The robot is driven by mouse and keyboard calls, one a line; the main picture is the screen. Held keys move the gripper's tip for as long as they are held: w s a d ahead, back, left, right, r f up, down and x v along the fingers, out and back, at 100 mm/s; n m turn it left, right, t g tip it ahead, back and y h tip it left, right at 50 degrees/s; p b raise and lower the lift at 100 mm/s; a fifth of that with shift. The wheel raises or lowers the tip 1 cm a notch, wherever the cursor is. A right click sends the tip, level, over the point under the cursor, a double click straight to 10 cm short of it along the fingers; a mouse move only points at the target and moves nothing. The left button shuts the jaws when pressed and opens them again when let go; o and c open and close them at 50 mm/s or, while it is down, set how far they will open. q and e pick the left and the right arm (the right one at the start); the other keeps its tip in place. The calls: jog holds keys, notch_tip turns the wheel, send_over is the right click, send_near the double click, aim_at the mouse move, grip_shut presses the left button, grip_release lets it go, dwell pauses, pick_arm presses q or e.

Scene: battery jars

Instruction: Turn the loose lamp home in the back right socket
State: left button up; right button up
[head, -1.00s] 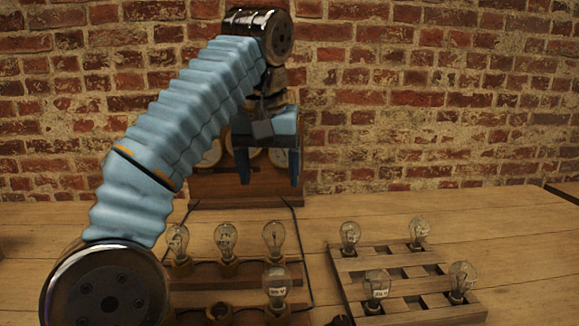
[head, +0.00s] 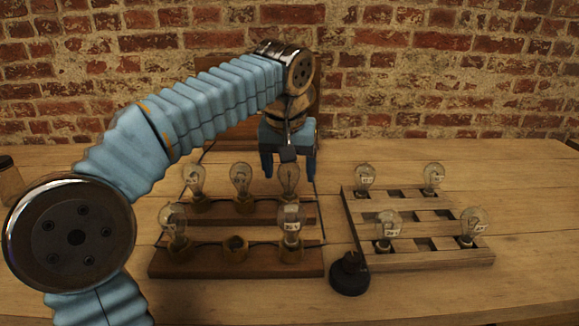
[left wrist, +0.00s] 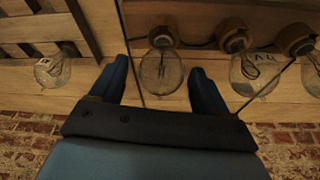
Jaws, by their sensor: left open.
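The back right lamp (head: 289,177) is a clear glass bulb standing in the rear wooden socket strip (head: 245,216), at its right end. My left gripper (head: 289,172) is open and points down at this lamp. In the left wrist view the bulb (left wrist: 161,72) shows between the two open fingers (left wrist: 159,72), with a visible gap on each side. The lamp's base is partly hidden, and I cannot tell how far it is screwed in. Two more lamps, the middle one (head: 241,180) and the left one (head: 194,179), stand in the same strip. My right gripper is not in view.
The front strip (head: 200,265) holds a lamp at each end and an empty middle socket (head: 236,247). A slatted wooden tray (head: 419,251) with several lamps stands to the right. A black round-based object (head: 349,277) sits between them. Thin wires run beside the strips.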

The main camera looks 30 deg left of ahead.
pick_arm(q)
jog(key=c, duration=1.2)
jog(key=m+h, duration=0.1)
jog(key=m, duration=0.3)
jog(key=shift+m, duration=0.4)
jog(key=shift+d+m+h, duration=0.15)
jog(key=shift+m+h, duration=0.15)
jog(key=shift+m, duration=0.5)
jog(key=shift+m+h, duration=0.3)
jog(key=shift+m, duration=0.8)
jog(key=m+h, duration=0.1)
jog(key=m, duration=0.3)
jog(key=shift+d+g, duration=0.1)
jog(key=shift+g, duration=0.2)
